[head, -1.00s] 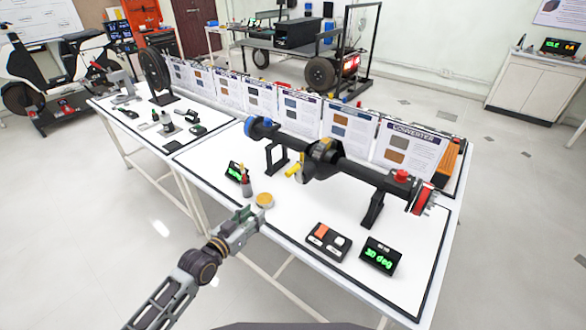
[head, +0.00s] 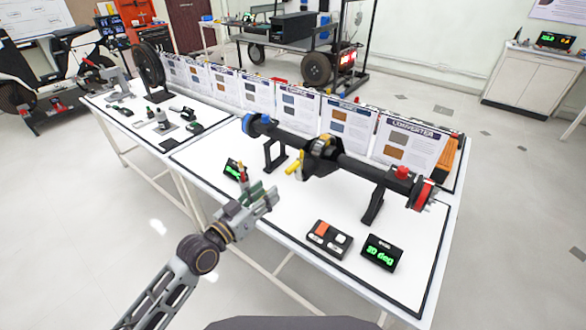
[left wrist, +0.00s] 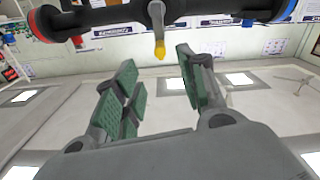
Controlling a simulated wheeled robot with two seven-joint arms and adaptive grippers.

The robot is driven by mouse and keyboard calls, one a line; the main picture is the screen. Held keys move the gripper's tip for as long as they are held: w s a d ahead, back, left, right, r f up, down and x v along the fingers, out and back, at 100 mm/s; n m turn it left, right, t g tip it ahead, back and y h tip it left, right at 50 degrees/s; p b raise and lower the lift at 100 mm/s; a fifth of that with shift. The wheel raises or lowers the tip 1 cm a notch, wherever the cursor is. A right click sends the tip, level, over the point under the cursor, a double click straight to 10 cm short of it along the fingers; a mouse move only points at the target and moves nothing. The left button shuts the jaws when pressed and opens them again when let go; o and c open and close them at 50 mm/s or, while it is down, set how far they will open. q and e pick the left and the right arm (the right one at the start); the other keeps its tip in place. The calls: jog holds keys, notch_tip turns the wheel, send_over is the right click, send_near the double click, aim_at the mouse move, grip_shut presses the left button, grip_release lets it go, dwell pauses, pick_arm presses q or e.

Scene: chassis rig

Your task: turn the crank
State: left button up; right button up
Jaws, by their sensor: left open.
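The crank (head: 293,168) is a short piece with a yellow grip, sticking out from the front of the black axle assembly (head: 350,167). In the left wrist view its yellow tip (left wrist: 160,53) hangs below the axle tube (left wrist: 110,17), ahead of the gap between the fingers. My left gripper (head: 267,196) is open and empty over the white table, in front of and below the crank, not touching it. Its green-padded fingers show spread in the left wrist view (left wrist: 158,78). My right gripper is out of view.
A display reading "30 deg" (head: 382,254) and a button box (head: 328,240) stand at the table's front right. A small display (head: 234,170) stands left of my gripper. Info panels (head: 345,127) line the back. Black stands (head: 372,206) hold up the axle.

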aim_at(288, 172)
pick_arm(q)
jog(key=x, duration=1.1)
jog(key=shift+p, duration=0.4)
jog(key=shift+x, duration=1.05)
jog(key=shift+w+d, duration=0.2)
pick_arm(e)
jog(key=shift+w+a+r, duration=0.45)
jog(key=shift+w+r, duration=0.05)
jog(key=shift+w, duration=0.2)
